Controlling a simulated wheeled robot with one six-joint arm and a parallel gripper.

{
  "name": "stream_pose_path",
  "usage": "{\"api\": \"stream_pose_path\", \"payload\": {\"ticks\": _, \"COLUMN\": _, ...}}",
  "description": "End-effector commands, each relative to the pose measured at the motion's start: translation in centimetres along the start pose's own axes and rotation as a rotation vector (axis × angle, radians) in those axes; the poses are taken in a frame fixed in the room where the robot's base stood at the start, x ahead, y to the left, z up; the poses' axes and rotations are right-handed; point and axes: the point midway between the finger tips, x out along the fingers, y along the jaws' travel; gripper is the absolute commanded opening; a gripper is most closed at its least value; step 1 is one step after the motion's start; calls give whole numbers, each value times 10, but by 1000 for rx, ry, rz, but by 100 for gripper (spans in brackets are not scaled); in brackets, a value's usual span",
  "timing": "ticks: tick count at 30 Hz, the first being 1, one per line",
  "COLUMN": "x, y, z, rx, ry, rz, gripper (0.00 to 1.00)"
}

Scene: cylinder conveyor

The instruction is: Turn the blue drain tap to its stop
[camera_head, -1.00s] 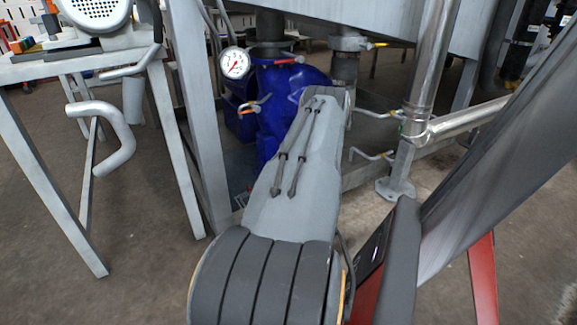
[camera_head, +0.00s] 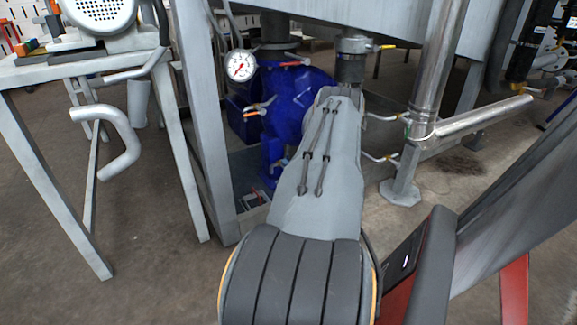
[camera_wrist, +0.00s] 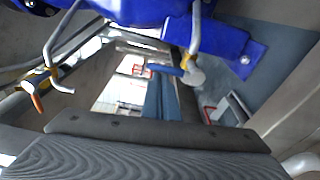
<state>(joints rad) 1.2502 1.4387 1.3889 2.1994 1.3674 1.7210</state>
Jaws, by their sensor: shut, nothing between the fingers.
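A small tap with a blue lever (camera_wrist: 166,69) shows in the wrist view, beside a round grey fitting (camera_wrist: 195,77) under a blue pump body (camera_wrist: 140,10). I take it as the drain tap. The lever points left from the fitting. My gripper (camera_wrist: 150,135) fills the bottom of the wrist view as dark grey bars, shut, with a visible gap to the lever. In the head view the blue pump (camera_head: 290,95) stands inside the frame; my forearm covers its right side and hides my gripper.
An orange-tipped lever (camera_head: 252,113), a pressure gauge (camera_head: 240,66) and a red lever (camera_head: 295,63) sit around the pump. Grey frame legs (camera_head: 203,120) and a steel pipe (camera_head: 432,80) stand close by. A work table (camera_head: 100,65) is at the left.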

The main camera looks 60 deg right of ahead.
Motion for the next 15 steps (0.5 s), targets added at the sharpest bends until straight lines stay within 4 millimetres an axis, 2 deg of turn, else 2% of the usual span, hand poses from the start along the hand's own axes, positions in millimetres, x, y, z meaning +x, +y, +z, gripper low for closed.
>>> {"api": "stream_pose_path", "payload": {"ticks": 8, "x": 0, "y": 1, "z": -3, "rx": 0, "ry": -1, "rz": 0, "gripper": 0}}
{"api": "stream_pose_path", "payload": {"ticks": 11, "x": 2, "y": 2, "z": -13, "rx": 3, "ry": 0, "rz": -1, "gripper": 0}}
{"api": "stream_pose_path", "payload": {"ticks": 15, "x": 5, "y": 5, "z": -36, "rx": 3, "ry": 1, "rz": -1, "gripper": 0}}
